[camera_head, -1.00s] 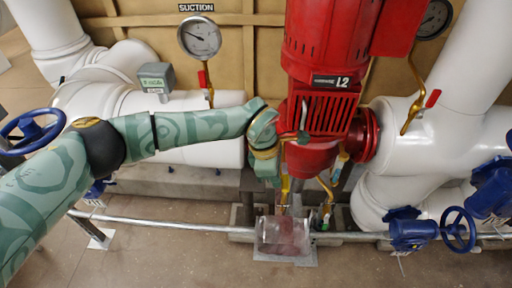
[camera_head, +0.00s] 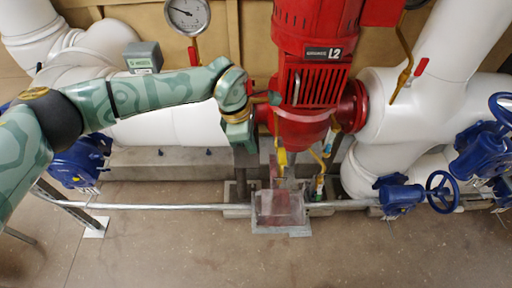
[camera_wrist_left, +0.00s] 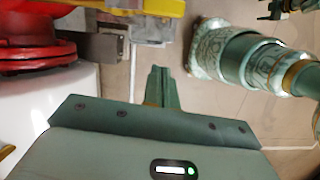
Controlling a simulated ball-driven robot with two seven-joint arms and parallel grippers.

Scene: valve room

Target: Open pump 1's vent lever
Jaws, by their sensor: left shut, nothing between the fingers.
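The red pump (camera_head: 318,85) stands upright right of centre, and its label seems to read "L2". A small valve with a yellow handle (camera_head: 281,156) hangs below its left side; I cannot tell if this is the vent lever. My left gripper (camera_head: 274,98) points right at the pump's lower left side, above the yellow handle. In the left wrist view my left gripper (camera_wrist_left: 160,85) is shut and empty over bare floor. That view shows the red pump flange (camera_wrist_left: 35,50) at left and a yellow part (camera_wrist_left: 150,7) at the top, apart from the fingers.
White pipes (camera_head: 385,110) flank the pump. A red-handled valve (camera_head: 421,66) sits on the right pipe and a gauge (camera_head: 187,15) stands at upper left. Blue handwheels (camera_head: 442,190) stand at right. A metal rail (camera_head: 160,207) crosses in front; the floor before it is clear.

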